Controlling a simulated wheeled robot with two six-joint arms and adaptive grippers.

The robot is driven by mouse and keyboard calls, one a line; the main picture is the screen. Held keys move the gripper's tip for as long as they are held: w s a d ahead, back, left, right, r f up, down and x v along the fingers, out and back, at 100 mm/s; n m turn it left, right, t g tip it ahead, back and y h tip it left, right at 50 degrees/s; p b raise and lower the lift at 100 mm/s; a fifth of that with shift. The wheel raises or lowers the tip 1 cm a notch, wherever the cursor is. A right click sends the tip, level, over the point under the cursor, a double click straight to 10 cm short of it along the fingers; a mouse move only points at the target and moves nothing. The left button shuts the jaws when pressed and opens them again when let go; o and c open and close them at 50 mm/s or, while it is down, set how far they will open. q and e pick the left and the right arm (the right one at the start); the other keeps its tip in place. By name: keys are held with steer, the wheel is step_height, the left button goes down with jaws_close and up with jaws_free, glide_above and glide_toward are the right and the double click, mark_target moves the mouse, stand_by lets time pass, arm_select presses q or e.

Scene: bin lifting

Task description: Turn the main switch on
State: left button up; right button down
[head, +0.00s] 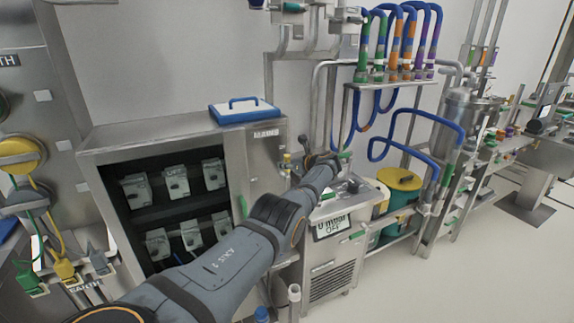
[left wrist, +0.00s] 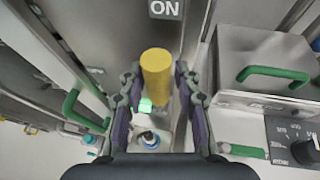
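The main switch's yellow handle (left wrist: 156,75) is in the left wrist view, just below a dark ON label (left wrist: 165,9). A lit green spot (left wrist: 146,106) shows below it. My left gripper (left wrist: 157,85) is open, with one finger on each side of the handle; I cannot tell whether either touches it. In the head view, my left gripper (head: 297,162) is small and partly hidden by my wrist, beside the grey cabinet marked MAINS (head: 267,133). A small yellow part of the switch (head: 287,158) shows there. My right gripper is in neither view.
A blue-and-white case (head: 244,110) lies on the cabinet. Green handles (left wrist: 272,74) flank the gripper. A yellow-topped drum (head: 398,180) and pipework stand farther right. The floor at the right is clear.

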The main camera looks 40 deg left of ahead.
arm_select(q)
steer(key=shift+o, duration=0.8)
steer(key=shift+d+r, duration=0.15)
steer(key=shift+d, duration=0.05)
steer(key=v, duration=1.1)
steer(key=shift+d, duration=0.2)
steer(key=shift+r, duration=0.1)
